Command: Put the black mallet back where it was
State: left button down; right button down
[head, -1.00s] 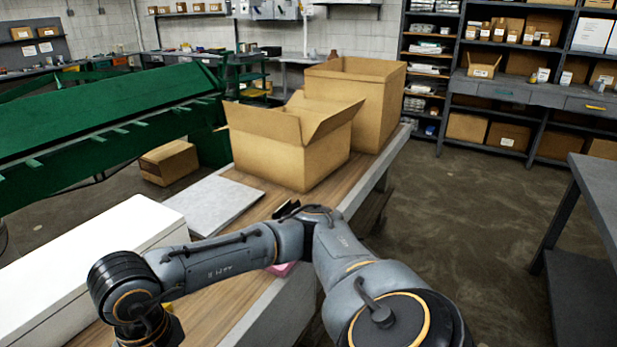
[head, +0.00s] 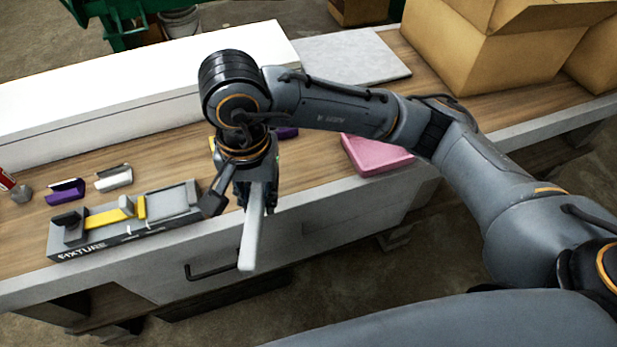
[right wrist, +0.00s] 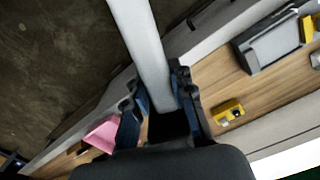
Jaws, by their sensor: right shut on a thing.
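My right gripper (head: 258,190) is shut on a long light-grey bar (head: 252,232), which hangs tilted downward in front of the bench's front edge. In the right wrist view the bar (right wrist: 143,45) runs up and away from my right gripper (right wrist: 165,100). A black block (right wrist: 169,127) at the bar's near end, between the fingers, looks like the mallet's head, so the bar seems to be its handle. The head is mostly hidden by the gripper in the head view. My left gripper is not in view.
On the wooden bench (head: 310,187) stand a grey fixture (head: 170,208) with yellow parts, a purple piece (head: 65,192), a grey-white piece (head: 114,178) and a pink block (head: 376,155). A yellow block (right wrist: 228,112) shows in the wrist view. A white box (head: 90,105) and cardboard boxes (head: 470,50) stand behind.

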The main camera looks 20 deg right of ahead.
jog(key=shift+w+d+f, duration=0.15)
jog(key=shift+w+d, duration=0.05)
jog(key=shift+w, duration=0.15)
jog(key=w+d+f+p, duration=0.1)
jog(key=w+d+f, duration=0.1)
jog(key=d, duration=0.1)
jog(key=w+d+f+p, duration=0.1)
jog(key=w+d+f, duration=0.1)
jog(key=d+f, duration=0.1)
jog(key=w+d+f+p, duration=0.1)
jog(key=w+d+f, duration=0.2)
jog(key=shift+w+d+f+p, duration=0.1)
jog(key=shift+d+f+p, duration=0.05)
jog(key=shift+d+p, duration=0.15)
jog(key=shift+w+d+f, duration=0.1)
jog(key=shift+d+f, duration=0.05)
jog(key=shift+f, duration=0.05)
jog(key=f, duration=0.1)
jog(key=f+p, duration=0.1)
jog(key=f, duration=0.1)
jog(key=shift+w+d+p, duration=0.15)
jog(key=shift+d+p, duration=0.1)
jog(key=shift+p, duration=0.15)
jog(key=shift+f, duration=0.45)
jog(key=shift+w, duration=0.1)
